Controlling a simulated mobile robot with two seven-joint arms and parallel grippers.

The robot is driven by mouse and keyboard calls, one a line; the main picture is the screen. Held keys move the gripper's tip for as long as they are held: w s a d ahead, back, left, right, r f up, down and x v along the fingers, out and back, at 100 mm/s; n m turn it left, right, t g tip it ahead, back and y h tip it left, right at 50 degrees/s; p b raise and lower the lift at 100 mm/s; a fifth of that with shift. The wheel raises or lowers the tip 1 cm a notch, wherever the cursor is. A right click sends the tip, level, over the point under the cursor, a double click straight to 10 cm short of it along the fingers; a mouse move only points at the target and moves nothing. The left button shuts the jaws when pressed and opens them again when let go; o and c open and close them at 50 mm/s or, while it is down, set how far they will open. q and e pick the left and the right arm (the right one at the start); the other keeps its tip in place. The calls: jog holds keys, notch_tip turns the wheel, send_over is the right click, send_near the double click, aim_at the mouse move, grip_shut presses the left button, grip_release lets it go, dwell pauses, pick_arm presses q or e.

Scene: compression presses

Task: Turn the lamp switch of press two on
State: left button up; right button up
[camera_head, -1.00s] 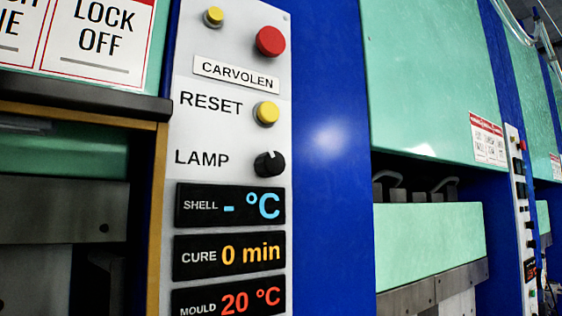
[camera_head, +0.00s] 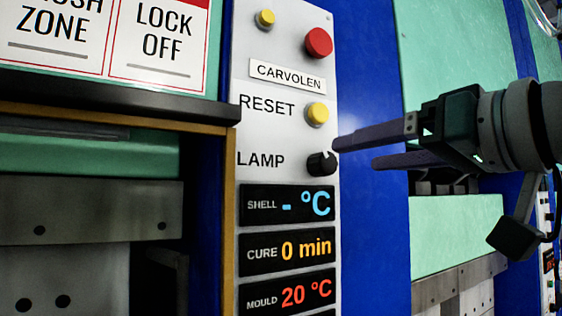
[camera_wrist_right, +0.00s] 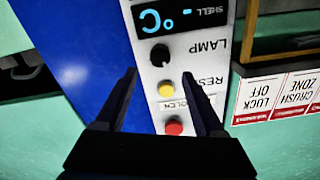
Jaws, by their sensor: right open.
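The lamp switch (camera_head: 321,163) is a black rotary knob beside the LAMP label on the grey control panel (camera_head: 285,75) of a blue press. Its white mark points up and to the right. My right gripper (camera_head: 352,153) comes in from the right, open and empty, with its fingertips just right of the knob and apparently apart from it. In the right wrist view the lamp switch (camera_wrist_right: 160,54) shows upside down, beyond and between the two open fingers (camera_wrist_right: 159,76). My left gripper is not in view.
A yellow reset button (camera_head: 317,113) sits just above the knob. A red button (camera_head: 318,42) and a smaller yellow button (camera_head: 265,19) are higher. Below are the shell display (camera_head: 287,204), cure display (camera_head: 287,252) and mould display (camera_head: 288,294). Another press with its own panel stands at right.

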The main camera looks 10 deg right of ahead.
aim_at(329, 161)
jog(key=x, duration=0.6)
jog(key=shift+w+b, duration=0.3)
grip_shut()
jog(key=shift+a, duration=0.1)
